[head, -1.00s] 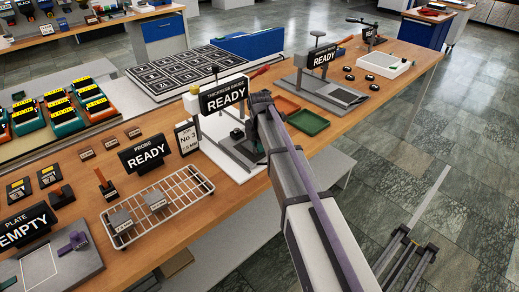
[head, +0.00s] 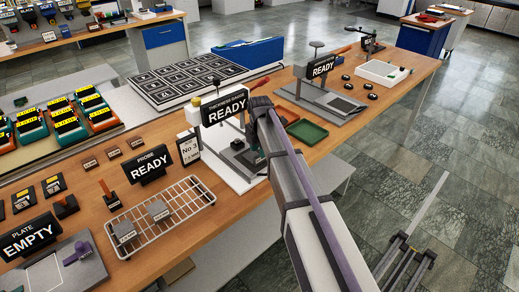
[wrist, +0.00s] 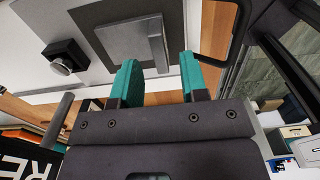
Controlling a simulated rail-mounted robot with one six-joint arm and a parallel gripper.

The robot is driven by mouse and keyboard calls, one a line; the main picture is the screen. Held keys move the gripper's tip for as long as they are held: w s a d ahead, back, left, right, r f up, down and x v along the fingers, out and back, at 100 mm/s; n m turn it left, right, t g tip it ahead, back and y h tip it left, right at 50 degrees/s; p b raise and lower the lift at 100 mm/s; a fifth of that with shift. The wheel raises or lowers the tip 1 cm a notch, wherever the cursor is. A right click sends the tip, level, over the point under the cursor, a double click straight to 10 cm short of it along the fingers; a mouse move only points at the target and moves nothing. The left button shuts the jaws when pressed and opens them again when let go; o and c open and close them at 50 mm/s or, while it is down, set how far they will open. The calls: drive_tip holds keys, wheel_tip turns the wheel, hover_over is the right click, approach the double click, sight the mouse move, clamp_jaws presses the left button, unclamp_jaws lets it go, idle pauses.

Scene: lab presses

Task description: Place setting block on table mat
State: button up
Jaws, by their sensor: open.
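My gripper (wrist: 160,85) has two teal fingers, apart, at the thickness gauge. In the wrist view a grey block-like bar (wrist: 157,50) lies beyond the fingertips, its near end in line with the gap between them; I cannot tell whether they touch it. It is over a grey square plate (wrist: 125,42) on a dark grey mat (wrist: 90,24). I cannot tell for sure that these are the setting block and table mat. In the head view my arm partly hides the gripper beside the gauge's READY sign (head: 226,105).
The gauge's white base (head: 225,170) stands on the wooden bench. A No 3 card (head: 188,146) and the probe's READY sign (head: 160,160) are to its left. Green (head: 307,133) and brown trays lie just right of my arm.

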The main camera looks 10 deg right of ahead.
wheel_tip(320, 180, up, 9)
drive_tip(key=p, duration=0.7)
drive_tip(key=s+m, duration=2.4)
drive_tip(key=s, duration=0.2)
drive_tip(key=shift+f, duration=0.15)
drive_tip(key=shift+f, duration=0.15)
